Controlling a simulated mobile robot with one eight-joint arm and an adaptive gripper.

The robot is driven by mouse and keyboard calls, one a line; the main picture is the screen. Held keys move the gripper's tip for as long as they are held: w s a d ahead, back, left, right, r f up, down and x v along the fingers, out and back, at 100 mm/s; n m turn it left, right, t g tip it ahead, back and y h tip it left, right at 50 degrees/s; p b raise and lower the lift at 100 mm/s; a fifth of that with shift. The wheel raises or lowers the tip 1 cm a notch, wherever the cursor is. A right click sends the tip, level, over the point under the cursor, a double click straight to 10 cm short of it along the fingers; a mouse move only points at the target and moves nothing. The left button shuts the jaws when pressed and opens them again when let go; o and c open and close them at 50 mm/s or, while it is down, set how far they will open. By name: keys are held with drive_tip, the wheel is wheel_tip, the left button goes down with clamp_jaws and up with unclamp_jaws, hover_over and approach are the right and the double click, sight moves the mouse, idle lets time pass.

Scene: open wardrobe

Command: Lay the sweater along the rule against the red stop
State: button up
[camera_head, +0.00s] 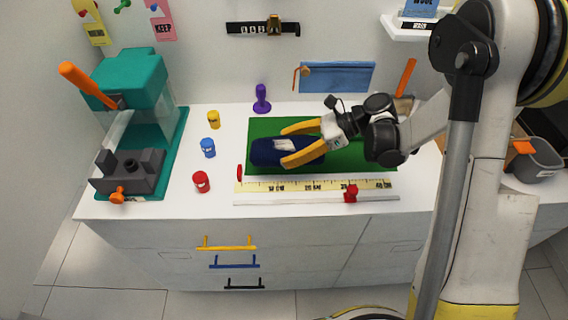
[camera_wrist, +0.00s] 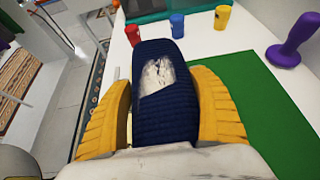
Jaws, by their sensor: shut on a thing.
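The sweater (camera_head: 263,154) is a dark navy folded bundle with a pale patch on top. It is over the left part of the green mat; I cannot tell whether it touches the mat. My gripper (camera_head: 284,147) has its yellow fingers shut on the sweater. In the wrist view the sweater (camera_wrist: 155,115) lies between both fingers and sticks out beyond them. The yellow rule (camera_head: 315,186) runs along the counter in front of the mat. The upright red stop (camera_head: 239,173) stands at the rule's left end. A red slider (camera_head: 351,193) sits on the white rail toward the right.
The green mat (camera_head: 375,162) lies behind the rule. Yellow (camera_head: 214,120), blue (camera_head: 208,148) and red (camera_head: 201,182) cans stand left of it. A purple object (camera_head: 262,100) stands behind. A teal press (camera_head: 135,85) is at the left. The counter's front edge is close to the rail.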

drive_tip(key=shift+a+f, duration=0.45)
drive_tip(key=shift+a, duration=0.15)
drive_tip(key=shift+f+b, duration=1.05)
drive_tip(key=shift+f, duration=0.8)
drive_tip(key=shift+f, duration=0.1)
drive_tip(key=shift+f, duration=0.15)
drive_tip(key=o, duration=1.3)
drive_tip(key=shift+r, duration=0.2)
